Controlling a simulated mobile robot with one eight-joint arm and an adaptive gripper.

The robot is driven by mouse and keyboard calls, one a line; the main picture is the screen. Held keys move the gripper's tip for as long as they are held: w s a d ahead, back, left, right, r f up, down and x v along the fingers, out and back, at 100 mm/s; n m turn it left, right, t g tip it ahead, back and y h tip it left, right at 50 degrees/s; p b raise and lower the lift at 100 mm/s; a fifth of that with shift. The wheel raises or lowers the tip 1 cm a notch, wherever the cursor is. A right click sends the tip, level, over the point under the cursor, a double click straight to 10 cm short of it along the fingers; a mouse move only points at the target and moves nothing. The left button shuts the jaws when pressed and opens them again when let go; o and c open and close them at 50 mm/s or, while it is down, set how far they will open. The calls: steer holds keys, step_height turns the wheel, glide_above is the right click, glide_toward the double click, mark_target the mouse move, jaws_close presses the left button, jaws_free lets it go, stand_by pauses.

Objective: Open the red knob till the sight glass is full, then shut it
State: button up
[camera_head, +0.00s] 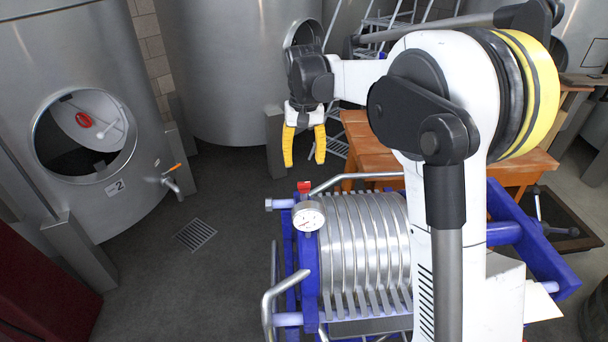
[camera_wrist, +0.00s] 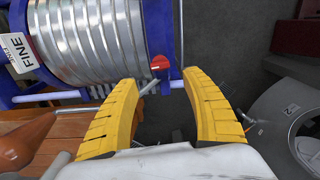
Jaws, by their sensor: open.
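A small red knob (camera_head: 304,187) sits at the top corner of the blue-framed plate filter, just above a round white dial gauge (camera_head: 308,216). In the wrist view the red knob (camera_wrist: 160,63) appears just beyond the fingertips, between them. My gripper (camera_head: 304,160) has two yellow fingers spread apart and pointing down, empty. In the head view it hangs above the knob, apart from it. In the wrist view my gripper (camera_wrist: 158,82) is also open, with nothing between the fingers. I cannot make out a sight glass in either view.
The filter's metal plates (camera_head: 365,245) and a bent metal pipe (camera_head: 350,178) lie beside the knob. A wooden table (camera_head: 375,155) stands behind. A steel tank (camera_head: 75,190) with an open hatch stands left. Dark floor (camera_head: 190,275) between is clear around a drain grate (camera_head: 196,234).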

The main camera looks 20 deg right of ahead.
steer(key=shift+r, duration=1.8)
steer(key=shift+s, duration=0.1)
